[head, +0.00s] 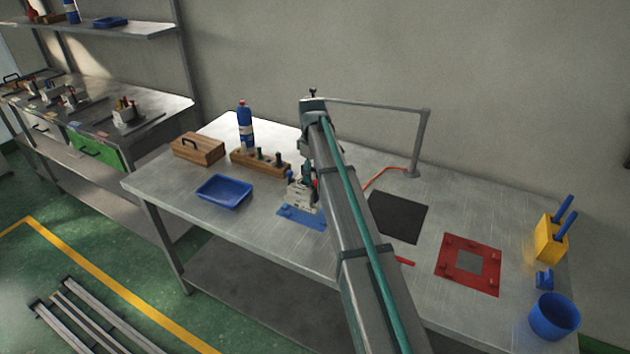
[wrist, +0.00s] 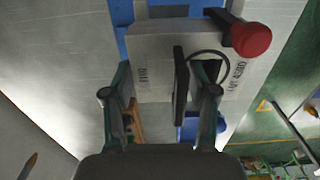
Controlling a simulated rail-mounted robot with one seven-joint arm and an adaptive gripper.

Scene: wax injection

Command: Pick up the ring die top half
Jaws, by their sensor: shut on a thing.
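The ring die (head: 299,196) is a pale grey block on the blue mat (head: 290,213), left of my arm in the head view. In the wrist view its lettered face (wrist: 150,60) fills the upper middle, with a dark upright bar, a dark loop and a red knob (wrist: 251,40) by it. My gripper (wrist: 163,80) is shut on the die top half, one finger on each side of the block. The seam between the halves is hidden, so I cannot tell whether they are apart. My arm partly hides the gripper in the head view.
A blue tray (head: 224,192), wooden box (head: 198,149), wooden rack (head: 245,158) and blue bottle (head: 246,130) stand left. Right are a black mat (head: 398,217), red mat (head: 482,283), yellow holder (head: 549,245) and blue cup (head: 554,318). A metal post (head: 418,145) stands behind.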

